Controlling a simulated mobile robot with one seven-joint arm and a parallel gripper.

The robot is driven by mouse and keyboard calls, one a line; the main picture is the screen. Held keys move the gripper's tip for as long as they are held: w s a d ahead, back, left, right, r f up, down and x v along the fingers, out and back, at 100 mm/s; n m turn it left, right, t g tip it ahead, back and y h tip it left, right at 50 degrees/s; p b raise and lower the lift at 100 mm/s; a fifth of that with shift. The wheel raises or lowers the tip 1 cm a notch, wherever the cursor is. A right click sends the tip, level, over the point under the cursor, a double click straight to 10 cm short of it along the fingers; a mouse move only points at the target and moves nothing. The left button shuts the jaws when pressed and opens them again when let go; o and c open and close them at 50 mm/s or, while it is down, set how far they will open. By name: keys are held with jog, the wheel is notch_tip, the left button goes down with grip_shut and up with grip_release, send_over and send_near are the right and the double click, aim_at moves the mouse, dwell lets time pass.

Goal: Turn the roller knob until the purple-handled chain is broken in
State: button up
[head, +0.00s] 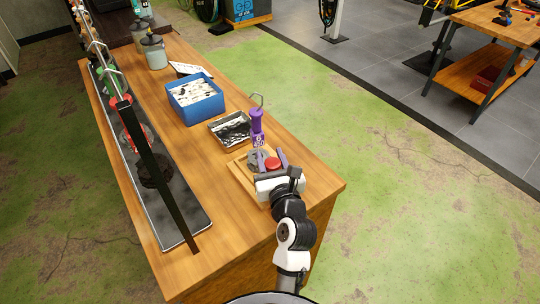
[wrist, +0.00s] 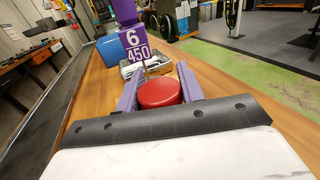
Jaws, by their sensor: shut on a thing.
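The red roller knob (head: 272,163) sits at the front of the bench top. In the wrist view the red knob (wrist: 159,92) lies between two purple fingers. My gripper (head: 271,160) is shut on it; it also shows in the wrist view (wrist: 160,88). The purple handle (head: 257,127) stands upright just behind the knob and has a wire hook at its top. The chain itself and most of the roller device are hidden behind my gripper.
A wooden board (head: 239,170) lies under the device. Behind it are a metal tray (head: 216,125) with dark pieces and a blue bin (head: 190,117) with pale contents. A long black tray (head: 174,224) with a rack of hanging things runs along the left. Bare wood (head: 220,215) lies left of my gripper.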

jog(key=shift+f+h, duration=0.1)
jog(key=shift+h, duration=0.2)
jog(key=o, duration=1)
jog(key=shift+s, duration=0.1)
